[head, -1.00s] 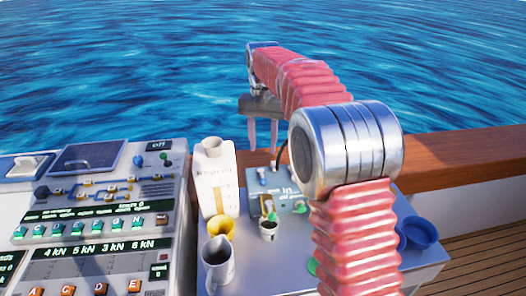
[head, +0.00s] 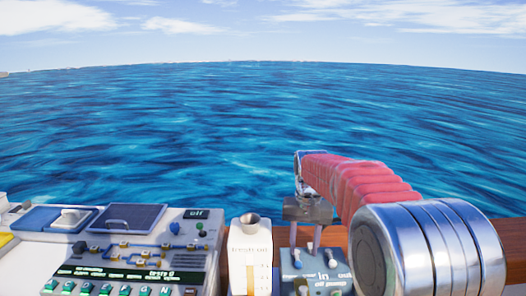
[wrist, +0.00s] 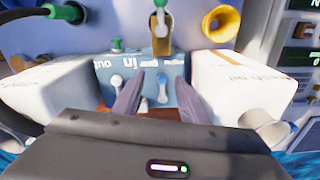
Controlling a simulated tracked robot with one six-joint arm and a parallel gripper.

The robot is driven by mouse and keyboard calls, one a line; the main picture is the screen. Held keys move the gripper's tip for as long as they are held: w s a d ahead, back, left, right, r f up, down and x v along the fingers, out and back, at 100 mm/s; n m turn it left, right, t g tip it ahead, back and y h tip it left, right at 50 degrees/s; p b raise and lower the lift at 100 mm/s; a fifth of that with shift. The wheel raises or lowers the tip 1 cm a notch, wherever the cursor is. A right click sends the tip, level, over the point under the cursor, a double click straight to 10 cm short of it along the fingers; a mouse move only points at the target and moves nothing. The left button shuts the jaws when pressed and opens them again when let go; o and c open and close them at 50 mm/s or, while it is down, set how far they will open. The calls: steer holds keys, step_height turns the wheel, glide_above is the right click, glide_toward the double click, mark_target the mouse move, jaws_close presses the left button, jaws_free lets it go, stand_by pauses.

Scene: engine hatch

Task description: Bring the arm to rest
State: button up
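My arm, with red ribbed sleeves and silver joints, reaches forward on the right of the head view. My gripper (head: 305,243) hangs at its end with its two fingers pointing down and apart, nothing visible between them. The wrist view also shows my gripper (wrist: 160,82) open, its fingers in front of a blue oil pump box (wrist: 150,66) with small levers. The pump box (head: 316,282) shows below the fingers in the head view. I cannot tell whether the fingers touch it.
A white container (head: 250,255) stands left of the pump box. In the wrist view, white containers flank the box on the left (wrist: 50,88) and right (wrist: 245,82). A yellow cup (wrist: 221,24) is beyond. A control panel (head: 110,240) fills the lower left. Open air lies above.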

steer(key=s+d+r+n+t, duration=0.1)
steer(key=s+d+r+t, duration=0.1)
steer(key=s, duration=1.3)
steer(key=s+d+r+n+t, duration=0.1)
steer(key=s+d+r+t, duration=0.1)
steer(key=s, duration=1.4)
steer(key=shift+s+r+t, duration=0.3)
steer(key=shift+r+t, duration=0.05)
steer(key=shift+t, duration=0.25)
